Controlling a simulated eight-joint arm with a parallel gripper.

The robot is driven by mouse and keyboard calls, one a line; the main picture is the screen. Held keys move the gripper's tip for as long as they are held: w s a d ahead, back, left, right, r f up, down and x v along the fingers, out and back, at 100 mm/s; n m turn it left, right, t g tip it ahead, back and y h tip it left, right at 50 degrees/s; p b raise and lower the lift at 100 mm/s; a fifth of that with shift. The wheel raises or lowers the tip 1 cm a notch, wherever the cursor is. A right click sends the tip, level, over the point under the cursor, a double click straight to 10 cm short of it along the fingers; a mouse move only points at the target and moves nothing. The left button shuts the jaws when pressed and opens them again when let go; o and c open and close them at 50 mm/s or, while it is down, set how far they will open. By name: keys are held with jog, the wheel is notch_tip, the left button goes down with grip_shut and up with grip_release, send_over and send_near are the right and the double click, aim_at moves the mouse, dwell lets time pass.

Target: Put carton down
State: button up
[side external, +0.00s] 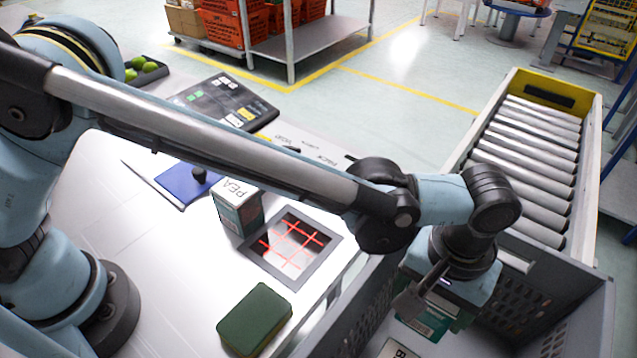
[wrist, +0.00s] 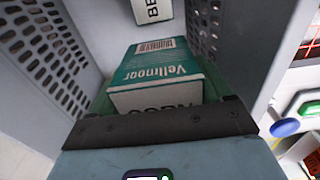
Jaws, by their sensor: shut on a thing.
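My gripper (side external: 418,298) is shut on a teal and white carton (side external: 428,323), low in the mouth of a grey tote (side external: 582,318). In the wrist view the carton (wrist: 158,72) shows a barcode and the word "Vellmoor", and the tote's perforated walls (wrist: 42,50) stand on both sides of it. Another carton (wrist: 152,10), white with black letters starting "BE", lies in the tote beyond the held one. Whether the held carton touches the tote floor cannot be told.
On the white table stand a "PEA" carton (side external: 238,208), a scanner plate (side external: 290,247) with red lines, a green box (side external: 255,320) and a blue pad (side external: 187,184). A roller conveyor (side external: 525,150) runs behind the tote.

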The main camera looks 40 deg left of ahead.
notch_tip(320, 180, down, 12)
jog(key=shift+f, duration=0.25)
dwell(0.4)
jog(key=o, duration=1)
jog(key=shift+f, duration=0.1)
notch_tip(320, 180, up, 12)
jog(key=shift+r, duration=0.1)
